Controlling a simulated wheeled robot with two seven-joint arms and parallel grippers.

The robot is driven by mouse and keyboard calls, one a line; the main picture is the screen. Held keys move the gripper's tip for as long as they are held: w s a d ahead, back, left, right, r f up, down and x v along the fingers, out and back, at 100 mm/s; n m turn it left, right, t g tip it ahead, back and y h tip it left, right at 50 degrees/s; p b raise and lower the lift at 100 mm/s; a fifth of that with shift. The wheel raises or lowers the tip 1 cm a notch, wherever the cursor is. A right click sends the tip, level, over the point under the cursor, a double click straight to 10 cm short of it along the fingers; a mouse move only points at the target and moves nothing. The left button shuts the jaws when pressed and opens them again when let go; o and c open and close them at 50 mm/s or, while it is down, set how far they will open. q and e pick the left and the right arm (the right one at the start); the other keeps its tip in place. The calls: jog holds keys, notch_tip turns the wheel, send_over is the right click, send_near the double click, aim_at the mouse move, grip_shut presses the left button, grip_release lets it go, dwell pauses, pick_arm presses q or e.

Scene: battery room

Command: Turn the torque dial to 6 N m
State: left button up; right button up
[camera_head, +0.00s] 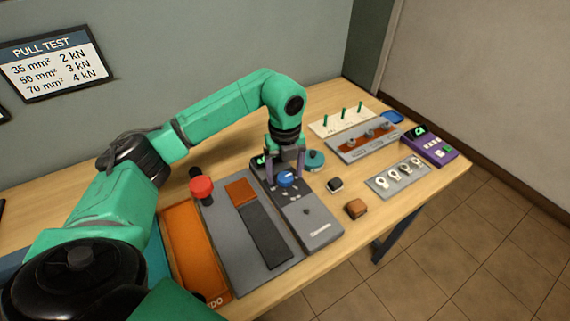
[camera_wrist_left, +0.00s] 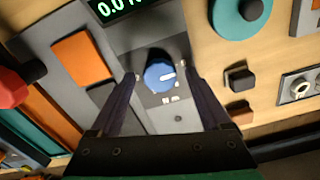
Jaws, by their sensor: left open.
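The blue torque dial (camera_head: 286,179) sits on a grey device (camera_head: 318,229). In the left wrist view the dial (camera_wrist_left: 160,75) shows a white pointer mark aimed right, with small pale markings below and beside it. A green-lit display (camera_wrist_left: 122,8) above it begins with "0.0"; the rest is cut off. My left gripper (camera_head: 286,172) points down over the dial. In the left wrist view its two fingers (camera_wrist_left: 160,82) are open, one on each side of the dial, with a visible gap on both sides. My right gripper is in neither view.
A red knob (camera_head: 201,187) stands left on a grey panel with an orange pad (camera_head: 240,191). A teal round piece (camera_head: 314,160), a dark block (camera_head: 335,185) and a brown block (camera_head: 356,208) lie right of the device. A lug plate (camera_head: 382,188) and purple meter (camera_head: 430,146) stand further right.

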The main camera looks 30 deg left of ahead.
aim_at(286, 176)
pick_arm(q)
notch_tip(286, 176, up, 7)
jog(key=shift+w+b, duration=0.1)
jog(key=shift+b, duration=0.4)
notch_tip(286, 176, up, 8)
jog(key=p, duration=0.2)
jog(key=shift+f, duration=0.25)
